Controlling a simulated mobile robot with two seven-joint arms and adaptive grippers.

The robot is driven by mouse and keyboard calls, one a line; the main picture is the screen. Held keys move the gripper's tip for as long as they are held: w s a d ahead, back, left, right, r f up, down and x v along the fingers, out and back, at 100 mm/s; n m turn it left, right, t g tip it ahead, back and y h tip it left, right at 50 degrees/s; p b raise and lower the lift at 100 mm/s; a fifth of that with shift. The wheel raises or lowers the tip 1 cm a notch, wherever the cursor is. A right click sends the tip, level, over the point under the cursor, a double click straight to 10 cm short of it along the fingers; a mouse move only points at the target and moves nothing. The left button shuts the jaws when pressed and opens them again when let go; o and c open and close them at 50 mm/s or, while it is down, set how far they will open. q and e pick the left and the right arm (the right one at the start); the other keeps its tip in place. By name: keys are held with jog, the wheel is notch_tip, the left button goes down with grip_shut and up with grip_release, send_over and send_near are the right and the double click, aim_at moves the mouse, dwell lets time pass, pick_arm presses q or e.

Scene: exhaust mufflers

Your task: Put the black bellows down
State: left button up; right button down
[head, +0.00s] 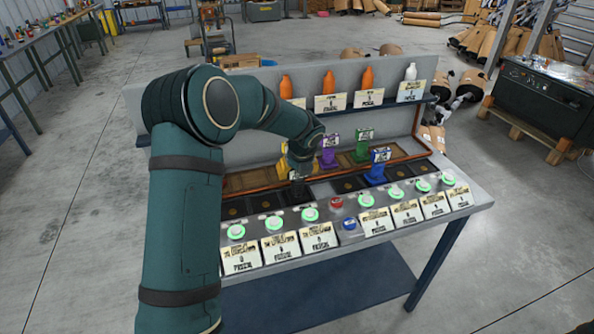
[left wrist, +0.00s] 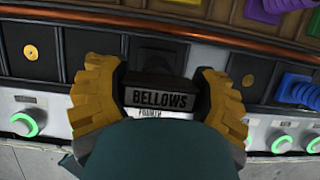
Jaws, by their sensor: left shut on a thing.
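The black bellows (left wrist: 160,90), with a grey "BELLOWS" label, is between the yellow ridged fingers of my left gripper (left wrist: 158,95) in the left wrist view. The gripper is shut on it. In the head view my left gripper (head: 300,172) is low over the front row of dark square recesses, left of the blue bellows. The arm and gripper mostly hide the black bellows there. I cannot tell whether its base touches the recess. My right gripper is not in view.
A blue bellows (head: 376,172) stands in the front row to the right. Purple (head: 327,156) and green (head: 362,148) bellows stand in the row behind. Lit green buttons and label cards line the front edge. Orange bottles (head: 328,82) stand on the back shelf.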

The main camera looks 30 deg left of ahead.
pick_arm(q)
jog(key=o, duration=1.3)
jog(key=shift+r, duration=0.1)
jog(key=shift+r, duration=0.35)
jog(key=p+v, duration=0.2)
jog(key=v, duration=0.9)
jog(key=shift+s+d+r, duration=0.15)
jog(key=shift+s, duration=0.05)
